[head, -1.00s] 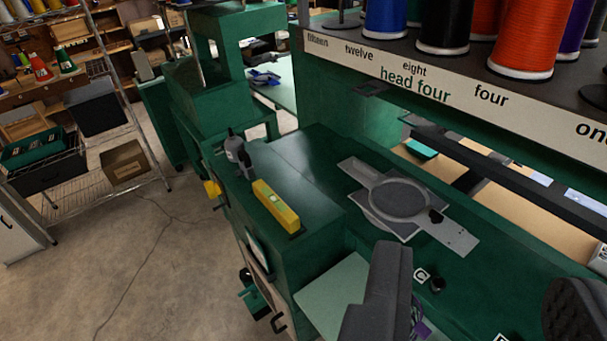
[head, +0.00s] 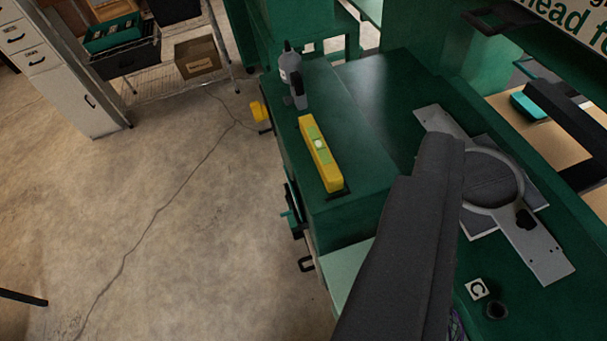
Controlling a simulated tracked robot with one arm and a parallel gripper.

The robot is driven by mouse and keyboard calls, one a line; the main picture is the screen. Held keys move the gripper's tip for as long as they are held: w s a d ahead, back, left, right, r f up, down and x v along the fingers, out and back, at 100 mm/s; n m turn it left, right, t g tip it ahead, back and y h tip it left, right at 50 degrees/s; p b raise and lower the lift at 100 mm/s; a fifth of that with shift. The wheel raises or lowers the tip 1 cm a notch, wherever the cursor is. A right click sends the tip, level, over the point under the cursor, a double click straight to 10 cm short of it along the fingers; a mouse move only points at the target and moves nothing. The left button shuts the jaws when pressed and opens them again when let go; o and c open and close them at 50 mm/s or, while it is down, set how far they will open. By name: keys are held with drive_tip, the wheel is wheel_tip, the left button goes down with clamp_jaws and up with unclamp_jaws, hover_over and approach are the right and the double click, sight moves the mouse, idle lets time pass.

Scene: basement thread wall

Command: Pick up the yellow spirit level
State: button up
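The yellow spirit level (head: 320,155) lies on the flat top of a green machine cabinet, near its left edge, with a pale green vial window in its middle. My gripper (head: 437,145) shows as a dark grey finger shape rising from the bottom, to the right of the level. It looks apart from the level in the picture and nothing is seen held in it. I cannot make out two separate fingers, so its opening is unclear. The level is in full view.
A grey bottle-shaped tool (head: 292,75) stands just behind the level. A grey plate with a round ring (head: 540,250) lies right of my gripper. Open concrete floor (head: 170,210) lies left; wire shelving is behind.

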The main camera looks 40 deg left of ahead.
drive_tip(key=w+a+f+n+g+y+p, duration=0.2)
drive_tip(key=w+a+f+n+g+y, duration=0.15)
drive_tip(key=w+f, duration=0.6)
drive_tip(key=n+g+y+p, duration=0.1)
drive_tip(key=n+g+y, duration=0.1)
drive_tip(key=n+y, duration=0.3)
approach(330, 167)
drive_tip(key=x, duration=0.7)
drive_tip(key=shift+w+a+r, duration=0.1)
drive_tip(key=shift+w+r, duration=0.05)
drive_tip(key=shift+w, duration=0.1)
drive_tip(key=shift+g, duration=0.25)
drive_tip(key=x, duration=0.4)
drive_tip(key=shift+a+f, duration=0.15)
drive_tip(key=shift+f, duration=0.2)
drive_tip(key=shift+w+a, duration=0.25)
drive_tip(key=shift+a, duration=0.05)
clamp_jaws()
